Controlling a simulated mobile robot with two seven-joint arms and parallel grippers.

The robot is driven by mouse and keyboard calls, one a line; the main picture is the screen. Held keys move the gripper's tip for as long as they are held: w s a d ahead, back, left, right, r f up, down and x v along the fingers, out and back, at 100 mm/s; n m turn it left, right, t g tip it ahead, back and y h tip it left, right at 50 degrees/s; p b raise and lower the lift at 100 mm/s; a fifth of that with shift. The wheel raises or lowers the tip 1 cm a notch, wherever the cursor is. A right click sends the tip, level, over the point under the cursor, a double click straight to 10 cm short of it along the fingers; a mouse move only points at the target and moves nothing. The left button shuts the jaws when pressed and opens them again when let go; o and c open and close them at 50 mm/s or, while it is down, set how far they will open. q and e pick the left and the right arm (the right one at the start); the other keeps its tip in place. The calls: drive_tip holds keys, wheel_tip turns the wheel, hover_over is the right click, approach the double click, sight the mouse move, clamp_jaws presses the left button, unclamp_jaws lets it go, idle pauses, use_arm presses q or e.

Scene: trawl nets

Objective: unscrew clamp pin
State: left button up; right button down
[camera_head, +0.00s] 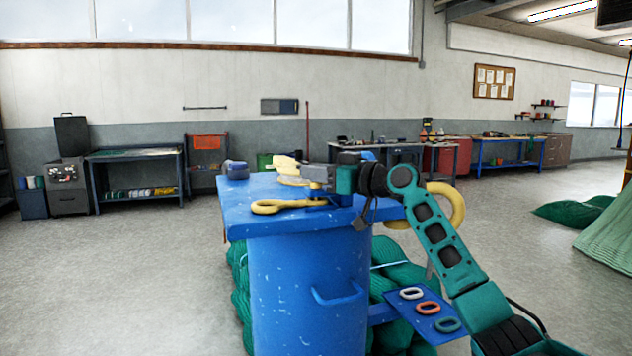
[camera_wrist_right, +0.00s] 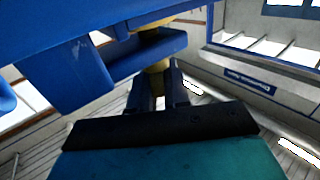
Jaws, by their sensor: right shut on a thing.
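A blue bench top (camera_head: 255,222) on a round blue drum (camera_head: 305,285) stands in front of me. My right arm reaches in from the right over the bench top, and my right gripper (camera_head: 318,188) is at the yellow clamp parts. A yellow looped piece (camera_head: 283,206) lies at the bench's front edge, beside and below the gripper. In the right wrist view, the dark fingers of my right gripper (camera_wrist_right: 160,92) are shut on a yellow pin (camera_wrist_right: 156,78) close to a blue bracket (camera_wrist_right: 125,62). The fingers and bracket hide part of the pin. My left gripper is not in view.
A larger yellow ring (camera_head: 457,205) is behind my right arm. A small blue side shelf (camera_head: 400,318) holds white, orange and teal links. Green netting (camera_head: 405,275) surrounds the drum. The floor at the left (camera_head: 120,270) is clear; workbenches line the back wall.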

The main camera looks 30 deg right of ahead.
drive_tip(key=shift+f+n+g+y+b, duration=0.1)
drive_tip(key=shift+n+g+y+b, duration=0.55)
drive_tip(key=shift+n+y, duration=0.55)
drive_tip(key=shift+y, duration=0.4)
drive_tip(key=c, duration=1.2)
unclamp_jaws()
drive_tip(key=shift+s+d, duration=0.3)
drive_tip(key=shift+s, duration=0.1)
drive_tip(key=shift+b+v, duration=1.35)
drive_tip(key=shift+v, duration=4.6)
